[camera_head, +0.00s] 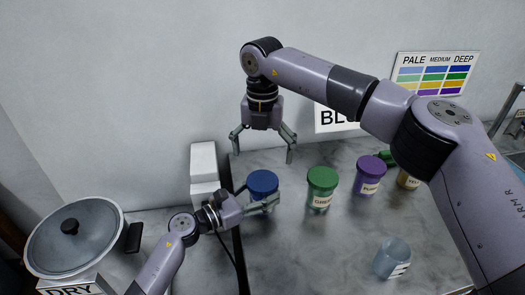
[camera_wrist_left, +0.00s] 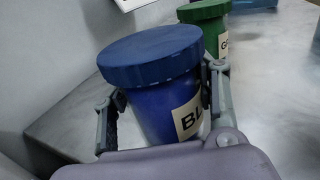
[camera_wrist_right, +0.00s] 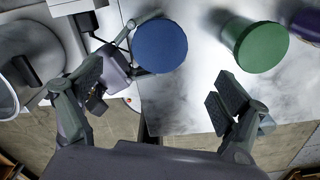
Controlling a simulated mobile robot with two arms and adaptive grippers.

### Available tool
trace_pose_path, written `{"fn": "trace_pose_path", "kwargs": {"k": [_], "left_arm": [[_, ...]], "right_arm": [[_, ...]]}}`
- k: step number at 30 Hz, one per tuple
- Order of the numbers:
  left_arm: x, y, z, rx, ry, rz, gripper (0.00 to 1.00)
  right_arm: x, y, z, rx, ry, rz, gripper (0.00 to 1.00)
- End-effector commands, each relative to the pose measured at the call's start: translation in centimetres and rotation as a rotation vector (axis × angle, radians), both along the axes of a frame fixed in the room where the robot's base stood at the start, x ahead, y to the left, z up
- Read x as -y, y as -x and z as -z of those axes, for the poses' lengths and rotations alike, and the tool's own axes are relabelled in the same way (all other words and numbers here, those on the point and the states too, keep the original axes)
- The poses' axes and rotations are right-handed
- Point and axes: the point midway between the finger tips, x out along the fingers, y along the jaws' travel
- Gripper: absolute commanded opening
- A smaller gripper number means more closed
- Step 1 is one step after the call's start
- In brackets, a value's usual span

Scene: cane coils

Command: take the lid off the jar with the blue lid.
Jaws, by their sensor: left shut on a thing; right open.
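The jar with the blue lid stands upright on the grey marbled counter. Its blue lid (camera_head: 263,182) sits on top, and it also shows in the left wrist view (camera_wrist_left: 150,52) above the blue jar body (camera_wrist_left: 168,108). My left gripper (camera_head: 266,204) is shut on the jar body, below the lid, with one finger on each side; it shows closely in the left wrist view (camera_wrist_left: 158,112). In the right wrist view the lid (camera_wrist_right: 160,46) lies ahead, beyond the open fingers (camera_wrist_right: 155,95).
A green jar (camera_head: 321,187) and a purple jar (camera_head: 369,174) stand to the right, with a yellow-labelled jar (camera_head: 408,179) beyond. A clear cup (camera_head: 392,258) stands at the front right. A lidded pot (camera_head: 75,238) is at the left. White blocks (camera_head: 204,170) stand left of the blue jar.

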Motion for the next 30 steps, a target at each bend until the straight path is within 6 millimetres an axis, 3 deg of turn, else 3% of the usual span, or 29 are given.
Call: {"fn": "trace_pose_path", "kwargs": {"k": [6,12,20,30], "left_arm": [[0.0,0.0,0.0,0.000,0.000,-0.001,0.00],[0.0,0.0,0.0,0.000,0.000,-0.001,0.00],[0.0,0.0,0.0,0.000,0.000,-0.001,0.00],[0.0,0.0,0.0,0.000,0.000,-0.001,0.00]], "right_arm": [[0.0,0.0,0.0,-0.001,0.000,0.436,0.93],[0.0,0.0,0.0,0.000,-0.001,0.718,0.93],[0.0,0.0,0.7,-0.002,0.001,0.837,0.93],[0.0,0.1,5.8,-0.002,0.001,0.836,0.93]]}}
